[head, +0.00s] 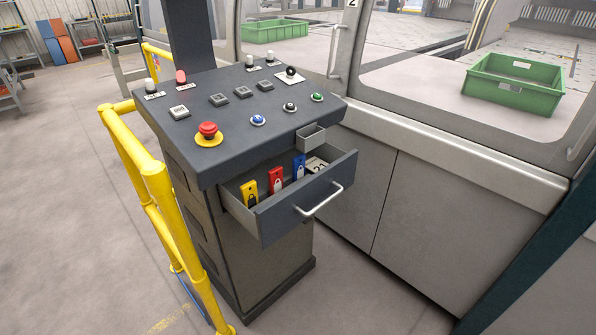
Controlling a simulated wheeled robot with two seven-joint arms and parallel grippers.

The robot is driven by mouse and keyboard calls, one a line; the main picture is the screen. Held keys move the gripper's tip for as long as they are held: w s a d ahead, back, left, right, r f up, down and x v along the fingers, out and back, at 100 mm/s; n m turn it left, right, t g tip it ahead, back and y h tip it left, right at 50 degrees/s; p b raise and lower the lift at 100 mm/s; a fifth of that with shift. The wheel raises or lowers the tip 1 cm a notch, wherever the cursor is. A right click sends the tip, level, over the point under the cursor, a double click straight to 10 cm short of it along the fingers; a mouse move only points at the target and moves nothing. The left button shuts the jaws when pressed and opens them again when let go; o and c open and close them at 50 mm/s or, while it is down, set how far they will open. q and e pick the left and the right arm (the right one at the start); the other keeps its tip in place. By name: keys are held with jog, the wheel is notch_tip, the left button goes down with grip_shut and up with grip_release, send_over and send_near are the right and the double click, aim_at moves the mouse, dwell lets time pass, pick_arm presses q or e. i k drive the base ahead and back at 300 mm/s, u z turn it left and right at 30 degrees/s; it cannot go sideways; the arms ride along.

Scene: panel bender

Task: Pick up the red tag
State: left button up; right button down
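The red tag (276,180) stands upright in the open drawer (308,211) of the dark grey control console. It is between a yellow tag (250,192) on its left and a blue tag (299,167) on its right. The lower part of the red tag is hidden by the drawer front. Neither of my grippers shows in the head view.
The console top (235,100) has several buttons and a red emergency stop (208,131). A small grey box (311,136) is fixed by the drawer. A yellow railing (160,200) stands close on the left. The machine's grey panels (430,215) are on the right.

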aim_at(274, 176)
jog(key=z, duration=1.1)
jog(key=i, duration=2.05)
jog(key=u, duration=2.85)
